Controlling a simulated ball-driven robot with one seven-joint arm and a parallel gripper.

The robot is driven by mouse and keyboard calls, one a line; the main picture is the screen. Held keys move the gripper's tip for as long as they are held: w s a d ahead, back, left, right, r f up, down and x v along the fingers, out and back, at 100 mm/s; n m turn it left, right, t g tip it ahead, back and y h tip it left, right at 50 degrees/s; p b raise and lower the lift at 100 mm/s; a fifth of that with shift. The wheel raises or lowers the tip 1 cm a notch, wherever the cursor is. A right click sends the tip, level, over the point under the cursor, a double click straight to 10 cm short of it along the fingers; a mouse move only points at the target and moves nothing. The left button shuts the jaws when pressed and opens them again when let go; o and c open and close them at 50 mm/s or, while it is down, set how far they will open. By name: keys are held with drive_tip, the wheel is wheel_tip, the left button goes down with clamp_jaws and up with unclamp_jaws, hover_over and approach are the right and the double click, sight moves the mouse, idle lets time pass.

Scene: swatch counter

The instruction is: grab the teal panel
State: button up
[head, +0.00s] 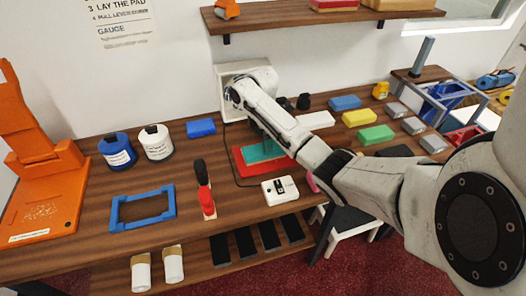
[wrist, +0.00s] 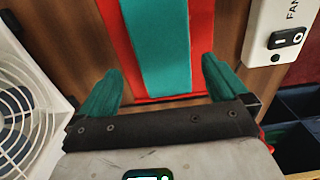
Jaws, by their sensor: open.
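The teal panel (head: 262,153) lies flat on a red board (head: 280,164) on the wooden counter in the head view. In the wrist view the teal panel (wrist: 158,45) runs up the middle, with the red board (wrist: 112,22) showing along both sides and at its near end. My gripper (wrist: 162,86) is open and empty, its teal fingers spread wider than the panel, one towards each side of its near end. In the head view my gripper (head: 268,142) is over the panel, partly hidden by my arm. I cannot tell its exact height.
A white switch box (head: 280,188) marked FAN in the wrist view stands right of the board there. A white fan (head: 245,80) is behind.

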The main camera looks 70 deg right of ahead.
drive_tip(key=f, duration=0.4)
drive_tip(key=shift+s+a+f+p, duration=0.15)
drive_tip(key=shift+s+p, duration=0.05)
drive_tip(key=shift+p, duration=0.15)
drive_tip(key=c, duration=1.1)
